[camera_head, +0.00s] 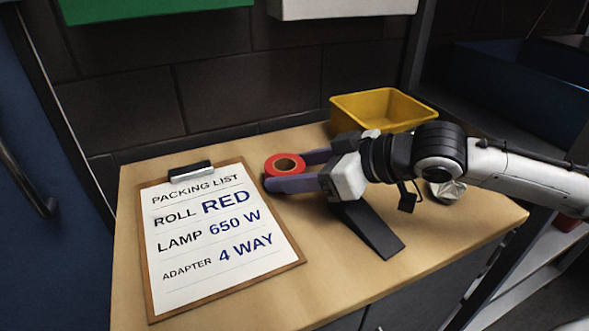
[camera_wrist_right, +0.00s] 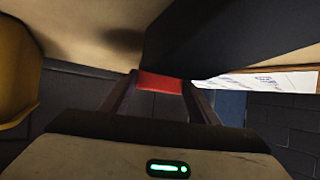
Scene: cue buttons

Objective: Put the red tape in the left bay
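The red tape (camera_head: 284,165) is a short red roll with a brown core, near the middle of the table. My right gripper (camera_head: 292,170) reaches in from the right with one finger on each side of the roll. In the right wrist view the red tape (camera_wrist_right: 161,83) fills the space between the fingertips (camera_wrist_right: 160,88), so the gripper looks shut on it. I cannot tell whether the roll touches the table. My left gripper is not in view. No bay clearly marked as left shows.
A clipboard (camera_head: 297,257) with a packing list reading "ROLL RED" lies at the left on the wooden table (camera_head: 240,308). A yellow bin (camera_head: 385,107) stands at the back. A dark flat piece (camera_head: 370,230) and a silvery item (camera_head: 450,190) lie near my arm. Green (camera_head: 150,8) and white (camera_head: 340,8) edges hang above.

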